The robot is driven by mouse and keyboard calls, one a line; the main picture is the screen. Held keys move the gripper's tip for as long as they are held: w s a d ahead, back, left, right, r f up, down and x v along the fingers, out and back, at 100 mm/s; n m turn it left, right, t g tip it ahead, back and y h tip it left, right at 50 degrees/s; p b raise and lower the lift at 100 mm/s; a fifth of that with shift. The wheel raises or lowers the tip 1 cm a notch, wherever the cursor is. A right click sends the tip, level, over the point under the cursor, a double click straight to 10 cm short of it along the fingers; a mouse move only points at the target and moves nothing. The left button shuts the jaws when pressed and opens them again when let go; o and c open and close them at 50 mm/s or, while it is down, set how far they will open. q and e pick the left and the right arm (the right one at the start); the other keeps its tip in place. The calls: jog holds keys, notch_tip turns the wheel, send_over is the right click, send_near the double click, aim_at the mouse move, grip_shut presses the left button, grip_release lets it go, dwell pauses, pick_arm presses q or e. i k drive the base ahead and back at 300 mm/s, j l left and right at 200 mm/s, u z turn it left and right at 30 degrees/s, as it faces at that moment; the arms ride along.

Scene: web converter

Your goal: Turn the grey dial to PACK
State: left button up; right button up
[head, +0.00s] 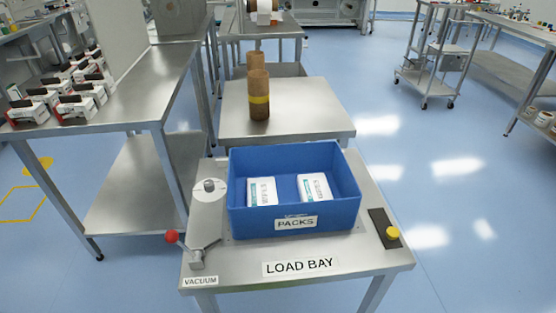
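The grey dial (209,185) sits on a pale round plate (208,194) at the left side of the load bay table, just left of the blue bin. Any marks around the dial are too small to read, so I cannot tell where it points. Neither of my grippers shows in the head view.
The blue PACKS bin (293,213) holds two white packs. A red-knobbed lever (171,236) labelled VACUUM stands in front of the dial. A yellow knob (393,233) is at the right. A steel bench (150,85) with boxes stands left; open floor lies right.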

aim_at(210, 186)
jog(key=j+z, duration=0.3)
jog(key=j, duration=0.3)
jog(key=j+z, duration=0.3)
jog(key=j, duration=0.3)
jog(key=j+z, duration=0.25)
jog(key=j, duration=0.35)
jog(key=k+j+z, duration=0.3)
jog(key=j, duration=0.25)
jog(key=i+j+z, duration=0.15)
jog(key=j, duration=0.2)
jog(key=i+j+z, duration=0.15)
jog(key=j, duration=0.2)
jog(key=i+j+z, duration=0.2)
jog(key=j, duration=0.15)
jog(key=j+z, duration=0.15)
jog(key=j, duration=0.2)
jog(key=i+j+z, duration=0.15)
jog(key=j, duration=0.3)
